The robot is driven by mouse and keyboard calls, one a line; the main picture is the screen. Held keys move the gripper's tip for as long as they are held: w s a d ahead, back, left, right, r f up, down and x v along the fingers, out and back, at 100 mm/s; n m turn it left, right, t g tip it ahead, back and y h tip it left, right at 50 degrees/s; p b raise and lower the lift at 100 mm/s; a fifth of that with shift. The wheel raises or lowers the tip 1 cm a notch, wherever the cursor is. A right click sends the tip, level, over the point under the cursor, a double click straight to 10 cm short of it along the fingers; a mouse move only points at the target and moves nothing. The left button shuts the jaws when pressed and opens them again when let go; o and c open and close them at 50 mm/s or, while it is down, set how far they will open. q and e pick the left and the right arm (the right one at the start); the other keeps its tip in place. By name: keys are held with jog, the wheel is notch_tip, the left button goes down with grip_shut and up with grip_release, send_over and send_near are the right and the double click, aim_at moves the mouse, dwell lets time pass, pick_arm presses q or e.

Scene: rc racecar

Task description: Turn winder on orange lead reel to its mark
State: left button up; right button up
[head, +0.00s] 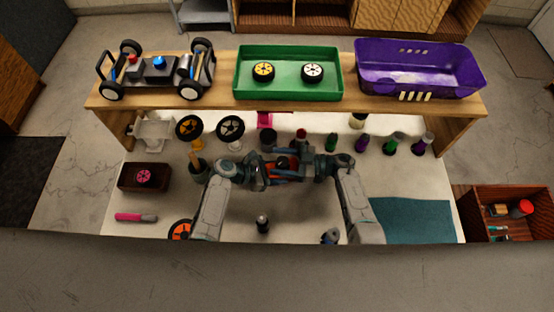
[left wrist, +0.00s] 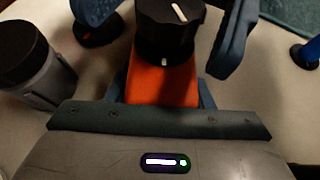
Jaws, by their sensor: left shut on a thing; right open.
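The orange lead reel (head: 284,168) is on the table between my two grippers. In the left wrist view its orange body (left wrist: 160,86) carries a black winder knob (left wrist: 170,30). A white line on the knob's top is tilted, and a small white mark shows lower on the black part, below the knob. My left gripper (left wrist: 162,94) is shut on the orange body, one finger at each side. My right gripper (head: 299,165) is open at the reel; in the left wrist view its dark fingers stand at either side of the knob, apparently clear of it.
A wooden shelf (head: 220,104) spans the back with a toy car chassis (head: 160,68), a green tray (head: 288,92) and a purple bin (head: 410,85). Several bottles and wheels stand under it. A dark grey cylinder (head: 263,224) stands in front of the reel.

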jog(key=shift+w+a, duration=0.1)
jog(key=shift+a, duration=0.55)
jog(key=c, duration=1)
jog(key=m+t, duration=0.1)
jog(key=t, duration=0.1)
jog(key=shift+m+t+h, duration=0.3)
jog(key=shift+m+t, duration=0.1)
jog(key=m+t, duration=0.1)
jog(key=m+t+h, duration=0.1)
jog(key=t, duration=0.1)
jog(key=m+t, duration=0.1)
jog(key=shift+w+d+h, duration=0.1)
jog(key=shift+w+h, duration=0.2)
jog(key=o, duration=1)
